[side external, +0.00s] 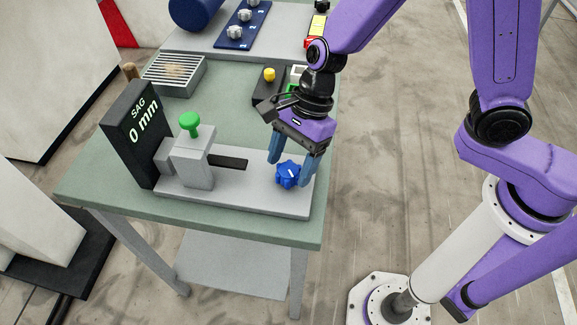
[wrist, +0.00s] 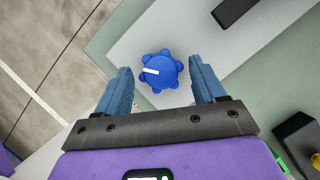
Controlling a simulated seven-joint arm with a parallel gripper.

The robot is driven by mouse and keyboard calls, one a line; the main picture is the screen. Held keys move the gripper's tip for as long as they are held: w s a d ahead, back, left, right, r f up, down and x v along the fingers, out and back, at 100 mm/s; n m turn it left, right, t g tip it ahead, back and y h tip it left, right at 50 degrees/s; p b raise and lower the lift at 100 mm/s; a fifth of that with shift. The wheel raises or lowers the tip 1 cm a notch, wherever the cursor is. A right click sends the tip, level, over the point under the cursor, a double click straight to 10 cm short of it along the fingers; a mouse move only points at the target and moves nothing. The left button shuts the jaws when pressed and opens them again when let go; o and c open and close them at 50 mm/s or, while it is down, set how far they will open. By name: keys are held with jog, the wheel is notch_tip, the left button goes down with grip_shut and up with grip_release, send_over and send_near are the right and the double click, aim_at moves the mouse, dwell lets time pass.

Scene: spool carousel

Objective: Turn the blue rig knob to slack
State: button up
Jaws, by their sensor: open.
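The blue rig knob (side external: 288,174) sits near the right end of the grey rig base plate (side external: 250,195). It is lobed, with a white pointer line on top. In the wrist view the knob (wrist: 160,72) lies between the finger lines, a little beyond the tips, and its white line points left. My gripper (side external: 292,170) is over the knob with its blue fingers apart, one on each side. In the wrist view the gripper (wrist: 160,82) is open, with a gap on both sides of the knob. No slack marking can be read.
A dark box with a yellow button (side external: 269,75) stands behind my gripper. A slatted tray (side external: 175,73) is at the back left.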

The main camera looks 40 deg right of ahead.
jog(key=shift+x, duration=1)
jog(key=c, duration=1.1)
jog(key=shift+o, duration=0.3)
jog(key=shift+n, duration=0.3)
jog(key=n+g, duration=0.1)
jog(key=n, duration=0.1)
jog(key=n+g+h, duration=0.1)
jog(key=n, duration=0.2)
jog(key=shift+w+n, duration=0.1)
jog(key=shift+n, duration=0.2)
jog(key=n, duration=0.2)
jog(key=n+g+h, duration=0.1)
jog(key=n, duration=0.1)
jog(key=shift+n+h, duration=0.3)
jog(key=shift+n, duration=0.1)
